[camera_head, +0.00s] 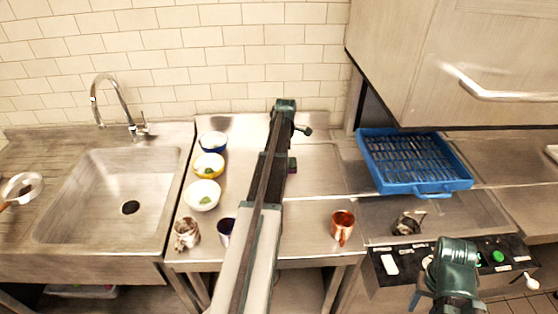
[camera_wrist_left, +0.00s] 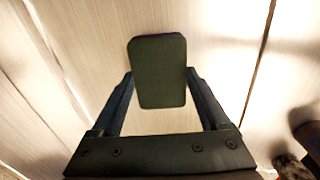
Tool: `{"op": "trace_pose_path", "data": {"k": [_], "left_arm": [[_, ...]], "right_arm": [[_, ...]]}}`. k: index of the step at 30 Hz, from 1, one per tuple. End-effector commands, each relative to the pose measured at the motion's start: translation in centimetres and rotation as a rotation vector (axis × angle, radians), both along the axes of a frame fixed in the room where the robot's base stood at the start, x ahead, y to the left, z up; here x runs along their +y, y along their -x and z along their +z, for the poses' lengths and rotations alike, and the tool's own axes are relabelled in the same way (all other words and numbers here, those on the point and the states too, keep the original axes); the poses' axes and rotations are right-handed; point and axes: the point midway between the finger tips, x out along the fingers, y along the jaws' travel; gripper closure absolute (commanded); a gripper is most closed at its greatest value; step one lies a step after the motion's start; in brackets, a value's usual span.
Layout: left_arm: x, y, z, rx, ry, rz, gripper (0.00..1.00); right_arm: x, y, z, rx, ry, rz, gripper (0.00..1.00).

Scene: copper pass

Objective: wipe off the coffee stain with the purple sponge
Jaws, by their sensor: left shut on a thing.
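My left gripper (camera_wrist_left: 160,98) is shut on the purple sponge (camera_wrist_left: 160,72). In the left wrist view the sponge shows a dark green face, with a thin purple edge at its top. I cannot make out a coffee stain in either view; my arm covers part of the counter. My right arm shows at the lower right, but its gripper does not.
Blue (camera_head: 213,141), yellow (camera_head: 208,166) and white (camera_head: 202,195) bowls stand left of my arm, with cups (camera_head: 187,234) in front. A copper mug (camera_head: 342,227), a metal pitcher (camera_head: 408,223) and a blue rack (camera_head: 415,160) are right. A sink (camera_head: 110,195) is far left.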

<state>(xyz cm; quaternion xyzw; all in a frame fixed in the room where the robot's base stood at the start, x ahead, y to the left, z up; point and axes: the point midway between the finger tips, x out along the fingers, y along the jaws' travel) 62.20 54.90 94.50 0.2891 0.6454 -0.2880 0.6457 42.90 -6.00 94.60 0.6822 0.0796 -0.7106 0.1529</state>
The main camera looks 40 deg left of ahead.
Motion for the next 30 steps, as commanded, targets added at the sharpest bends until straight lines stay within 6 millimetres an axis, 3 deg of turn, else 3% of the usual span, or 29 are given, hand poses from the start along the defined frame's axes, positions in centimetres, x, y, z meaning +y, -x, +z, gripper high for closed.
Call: {"op": "trace_pose_path", "data": {"k": [6, 14, 30], "left_arm": [[-1.6, -1.6, 0.1, -0.005, 0.005, -0.004, 0.65], [-1.7, -1.5, 0.2, -0.003, 0.004, -0.001, 0.65], [0.7, 0.8, -0.1, 0.000, 0.000, 0.003, 0.65]], "right_arm": [[0.0, 0.0, 0.0, 0.000, 0.000, 0.000, 0.50], [0.0, 0.0, 0.2, 0.000, 0.000, 0.000, 0.50], [0.0, 0.0, -0.1, 0.000, 0.000, 0.000, 0.50]]}}
